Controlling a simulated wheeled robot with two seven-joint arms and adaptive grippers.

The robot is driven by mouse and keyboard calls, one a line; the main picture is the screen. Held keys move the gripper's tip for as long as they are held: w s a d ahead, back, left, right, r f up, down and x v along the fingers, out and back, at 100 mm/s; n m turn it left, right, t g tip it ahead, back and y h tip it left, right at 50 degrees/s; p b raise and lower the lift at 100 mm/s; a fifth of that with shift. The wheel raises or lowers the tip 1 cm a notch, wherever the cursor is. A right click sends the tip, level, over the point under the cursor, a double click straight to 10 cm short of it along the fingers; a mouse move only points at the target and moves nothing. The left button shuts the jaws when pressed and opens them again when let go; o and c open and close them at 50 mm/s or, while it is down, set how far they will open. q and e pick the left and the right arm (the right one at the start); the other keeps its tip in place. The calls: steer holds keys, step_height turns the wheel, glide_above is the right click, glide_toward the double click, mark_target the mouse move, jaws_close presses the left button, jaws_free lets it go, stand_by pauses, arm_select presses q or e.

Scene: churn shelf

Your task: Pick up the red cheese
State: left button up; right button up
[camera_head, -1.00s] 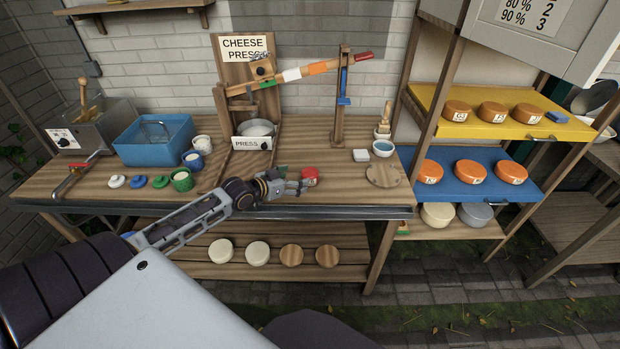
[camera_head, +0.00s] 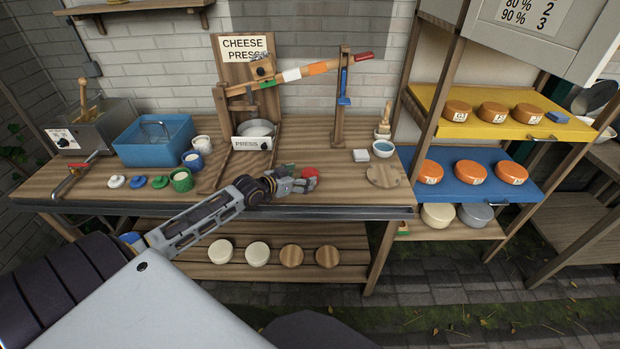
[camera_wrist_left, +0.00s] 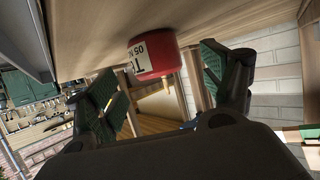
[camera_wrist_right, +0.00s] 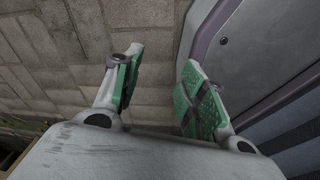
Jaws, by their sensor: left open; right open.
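The red cheese (camera_head: 310,173) sits on the wooden workbench, right of centre and near its front. In the left wrist view the red cheese (camera_wrist_left: 152,58) lies ahead of and between the open fingers, with a white label marked with a T on its side. My left gripper (camera_head: 301,186) is open at the cheese's near left side; its fingers (camera_wrist_left: 163,90) do not appear to touch the cheese. My right gripper (camera_wrist_right: 160,95) is open and empty over paving, away from the bench; it is not in the head view.
The cheese press (camera_head: 255,130) stands behind the cheese. A round wooden board (camera_head: 383,176), a white block (camera_head: 361,156) and a blue-rimmed bowl (camera_head: 382,149) are to its right. Cups and small lids (camera_head: 138,182) lie left. Orange cheeses (camera_head: 470,172) stand on the right shelves.

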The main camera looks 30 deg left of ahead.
mark_target(310, 174)
arm_select(q)
steer(key=shift+w+d+f, duration=0.1)
steer(key=shift+w, duration=0.15)
steer(key=shift+w+d+f, duration=0.15)
steer(key=shift+w+f, duration=0.1)
steer(key=shift+w, duration=0.4)
steer(key=shift+w+d+f, duration=0.15)
steer(key=shift+w, duration=0.3)
steer(key=shift+x, duration=1.1)
arm_select(e)
steer(key=shift+d, duration=0.1)
steer(key=shift+s+f, duration=0.1)
steer(key=shift+s, duration=0.05)
